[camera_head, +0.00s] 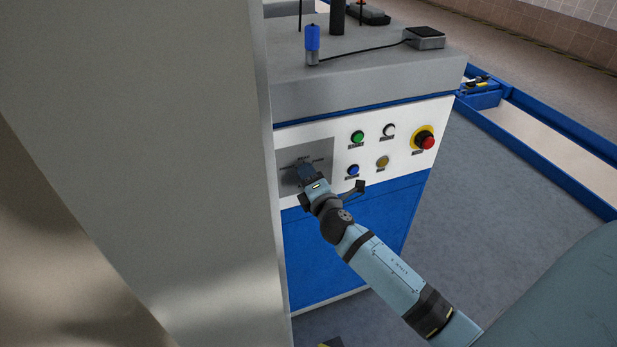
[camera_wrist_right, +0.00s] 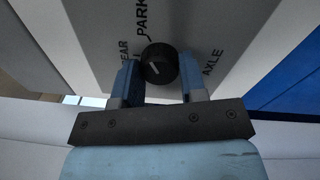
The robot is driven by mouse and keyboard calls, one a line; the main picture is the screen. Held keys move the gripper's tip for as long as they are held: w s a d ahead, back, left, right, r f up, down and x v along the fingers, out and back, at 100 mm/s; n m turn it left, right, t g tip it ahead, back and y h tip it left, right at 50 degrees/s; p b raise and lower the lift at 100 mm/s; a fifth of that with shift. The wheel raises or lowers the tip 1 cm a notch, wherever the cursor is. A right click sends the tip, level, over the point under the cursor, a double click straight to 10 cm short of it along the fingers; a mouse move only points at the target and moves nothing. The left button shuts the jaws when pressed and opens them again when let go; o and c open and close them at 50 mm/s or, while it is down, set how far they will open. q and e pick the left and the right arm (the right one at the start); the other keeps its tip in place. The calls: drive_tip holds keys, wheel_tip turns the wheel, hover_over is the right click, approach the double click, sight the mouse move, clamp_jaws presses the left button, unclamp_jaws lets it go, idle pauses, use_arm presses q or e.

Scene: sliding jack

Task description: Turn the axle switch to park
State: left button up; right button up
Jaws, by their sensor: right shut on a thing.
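The axle switch is a round black knob (camera_wrist_right: 160,64) on a grey plate with the words PARK above it, AXLE at right and a partly covered word ending in EAR at left. A short pale mark on its face slants toward the upper left in the wrist view. My right gripper (camera_wrist_right: 159,78) has one blue finger on each side of the knob and is shut on it. In the head view my right gripper (camera_head: 307,173) reaches the grey plate (camera_head: 319,150) on the control panel and hides the knob. My left gripper is not in view.
Right of the plate are a green button (camera_head: 357,137), a white button (camera_head: 389,130), a blue button (camera_head: 352,170), a yellow button (camera_head: 382,162) and a red emergency stop (camera_head: 427,142). A large grey column (camera_head: 150,120) blocks the left side. Blue rails (camera_head: 545,150) run at right.

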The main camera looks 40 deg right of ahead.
drive_tip(key=o, duration=0.9)
use_arm(q)
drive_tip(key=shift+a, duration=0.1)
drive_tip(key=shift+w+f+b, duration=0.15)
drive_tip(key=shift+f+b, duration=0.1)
drive_tip(key=shift+b, duration=0.55)
use_arm(e)
drive_tip(key=v, duration=1.3)
drive_tip(key=shift+s+r, duration=0.1)
drive_tip(key=shift+s, duration=0.3)
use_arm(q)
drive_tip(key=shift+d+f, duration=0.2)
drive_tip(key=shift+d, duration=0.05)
use_arm(e)
drive_tip(key=shift+a, duration=0.1)
